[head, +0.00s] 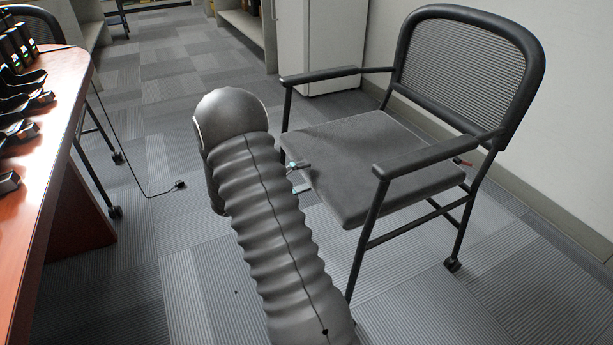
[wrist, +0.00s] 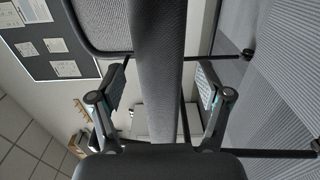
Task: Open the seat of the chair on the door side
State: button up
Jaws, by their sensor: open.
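A dark grey chair (head: 465,60) with armrests and a mesh back stands at the right in the head view. Its flat seat (head: 375,160) is down and level. My gripper (head: 298,177) is at the seat's near left edge; my arm hides most of it. In the wrist view, turned sideways, the seat edge (wrist: 157,60) runs between the two spread fingers of my gripper (wrist: 162,98). One finger is on each side of the edge, with gaps visible. The gripper is open and holds nothing.
A wooden desk (head: 62,90) with several radios and chargers is at the left, and part of another chair (head: 30,22) is behind it. A black cable (head: 140,185) lies on the carpet. A white cabinet (head: 330,45) stands behind the chair, close to the wall.

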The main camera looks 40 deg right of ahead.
jog(key=shift+s+d, duration=0.1)
jog(key=shift+d, duration=0.35)
